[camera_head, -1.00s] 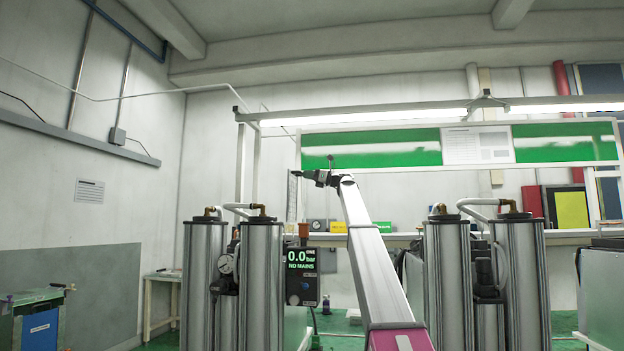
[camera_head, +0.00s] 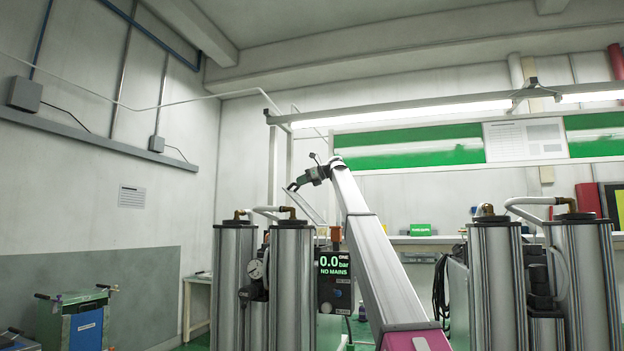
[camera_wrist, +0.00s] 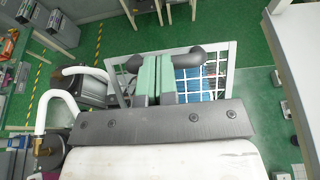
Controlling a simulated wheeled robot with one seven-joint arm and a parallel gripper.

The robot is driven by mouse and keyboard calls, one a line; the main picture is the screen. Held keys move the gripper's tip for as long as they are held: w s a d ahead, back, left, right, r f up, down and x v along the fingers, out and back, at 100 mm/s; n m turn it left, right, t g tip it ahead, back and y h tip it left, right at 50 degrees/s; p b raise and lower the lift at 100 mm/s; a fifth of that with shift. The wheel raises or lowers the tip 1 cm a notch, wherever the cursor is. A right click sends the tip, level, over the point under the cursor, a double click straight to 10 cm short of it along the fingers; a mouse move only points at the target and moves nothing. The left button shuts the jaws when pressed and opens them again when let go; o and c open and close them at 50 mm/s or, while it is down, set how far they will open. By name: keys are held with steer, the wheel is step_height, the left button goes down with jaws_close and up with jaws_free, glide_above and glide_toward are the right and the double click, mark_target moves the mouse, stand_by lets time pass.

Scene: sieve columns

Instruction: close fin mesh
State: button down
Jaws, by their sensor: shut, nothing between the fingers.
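A white-framed mesh panel (camera_wrist: 222,72) with a square grid shows in the wrist view, beyond and below my gripper. It is probably the fin mesh. My gripper (camera_wrist: 156,97) is shut and empty, its green-padded fingers side by side in front of the mesh. The fingers and dark wrist parts hide the mesh's middle; I cannot tell whether they touch it. In the head view my gripper (camera_head: 291,187) is raised at the arm's end, pointing down and left. A thin slanted panel edge (camera_head: 303,205) shows just below it, possibly the same mesh.
Metal sieve columns with white hoses stand at left (camera_head: 234,285) and right (camera_head: 497,285). Between them a control box (camera_head: 334,281) reads 0.0 bar, NO MAINS. A blue-green cabinet (camera_head: 78,322) stands at far left. Open green floor (camera_wrist: 258,120) lies right of the mesh.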

steer(key=w+a+f+g+h, duration=0.1)
steer(key=w+a+f+h, duration=0.2)
steer(key=a+f, duration=0.5)
steer(key=shift+a+f+h, duration=0.3)
steer(key=shift+a+h, duration=0.15)
steer(key=shift+h, duration=0.25)
